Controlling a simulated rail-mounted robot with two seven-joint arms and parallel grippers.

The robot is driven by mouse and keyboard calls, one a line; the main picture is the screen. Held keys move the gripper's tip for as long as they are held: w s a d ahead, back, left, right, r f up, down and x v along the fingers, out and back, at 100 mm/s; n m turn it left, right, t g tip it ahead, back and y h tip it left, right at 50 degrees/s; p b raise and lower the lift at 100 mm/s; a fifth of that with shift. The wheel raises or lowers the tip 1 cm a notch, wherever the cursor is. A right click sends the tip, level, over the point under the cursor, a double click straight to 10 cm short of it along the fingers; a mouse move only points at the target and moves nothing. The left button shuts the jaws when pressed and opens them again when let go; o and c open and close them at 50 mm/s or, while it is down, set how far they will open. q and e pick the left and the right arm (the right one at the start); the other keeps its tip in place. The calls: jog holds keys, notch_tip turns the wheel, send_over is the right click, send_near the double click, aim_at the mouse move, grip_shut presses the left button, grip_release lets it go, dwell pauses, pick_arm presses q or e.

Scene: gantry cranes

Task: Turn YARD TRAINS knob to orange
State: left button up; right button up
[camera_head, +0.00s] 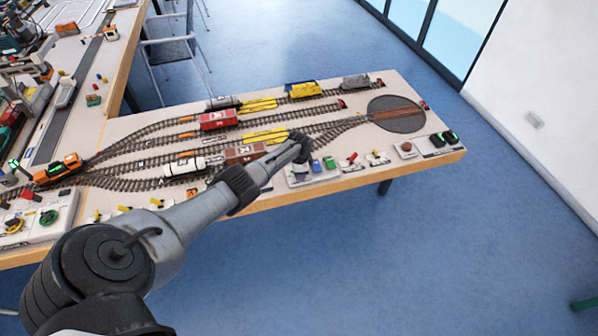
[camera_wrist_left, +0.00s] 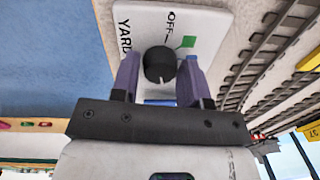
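In the left wrist view, a round black knob (camera_wrist_left: 160,65) stands on a white panel (camera_wrist_left: 208,22) printed with "YARD" and "OFF". My left gripper (camera_wrist_left: 160,80) is open, with one finger on each side of the knob. Whether either finger touches it, I cannot tell. In the head view my left gripper (camera_head: 302,158) points down at the panel (camera_head: 325,177) on the table's front edge, and it hides the knob. My right gripper is not in view.
Model tracks with a red wagon (camera_head: 218,120) and a brown wagon (camera_head: 245,153) lie just behind my gripper. A turntable (camera_head: 397,114) is to the right. Small levers and a brown button (camera_head: 405,147) line the front edge right of the panel. The floor in front is clear.

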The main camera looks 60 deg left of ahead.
pick_arm(q)
jog(key=o, duration=0.3)
jog(key=shift+s+d+r+p, duration=0.15)
jog(key=shift+r+p, duration=1.1)
jog(key=shift+r, duration=2.2)
jog(key=shift+d+r+p, duration=0.2)
jog(key=shift+r+p, duration=1.05)
jog(key=shift+r, duration=2.2)
